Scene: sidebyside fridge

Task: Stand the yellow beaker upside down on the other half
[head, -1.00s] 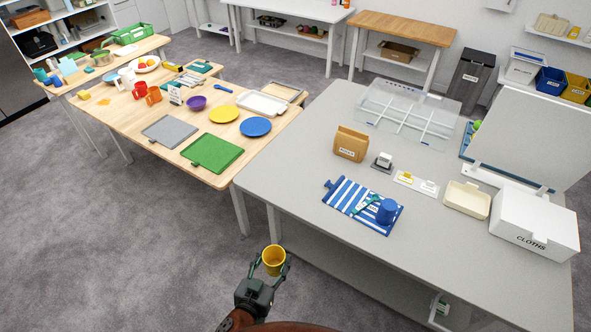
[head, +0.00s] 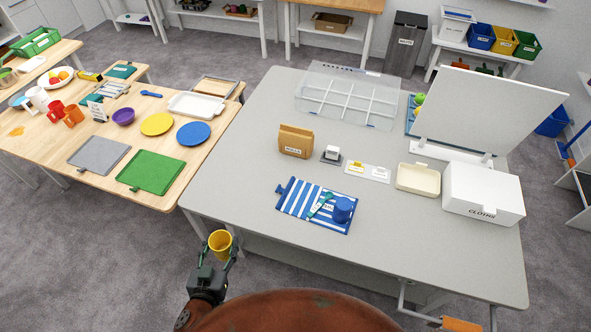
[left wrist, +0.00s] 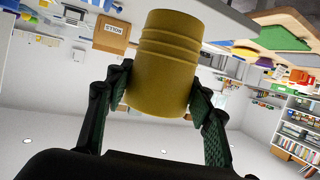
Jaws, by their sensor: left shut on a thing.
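The yellow beaker (head: 220,243) is in my left gripper (head: 217,258), off the near left edge of the grey table, above the floor. Its open mouth appears to face up in the head view. The left wrist view shows the ribbed beaker (left wrist: 166,65) between the two fingers (left wrist: 160,112) of my shut gripper. A blue and white striped mat (head: 297,198) lies on the grey table. A blue beaker (head: 343,209) stands on its right part, with a teal utensil (head: 320,206) and a white label beside it. The mat's left part looks bare.
On the grey table (head: 255,150) are a brown holder (head: 296,141), a small stamp-like block (head: 331,155), a cream tray (head: 417,179), a white cloths box (head: 484,193) and a clear divided tray (head: 345,98). Table surface left of the mat is clear. A wooden table (head: 185,165) stands left.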

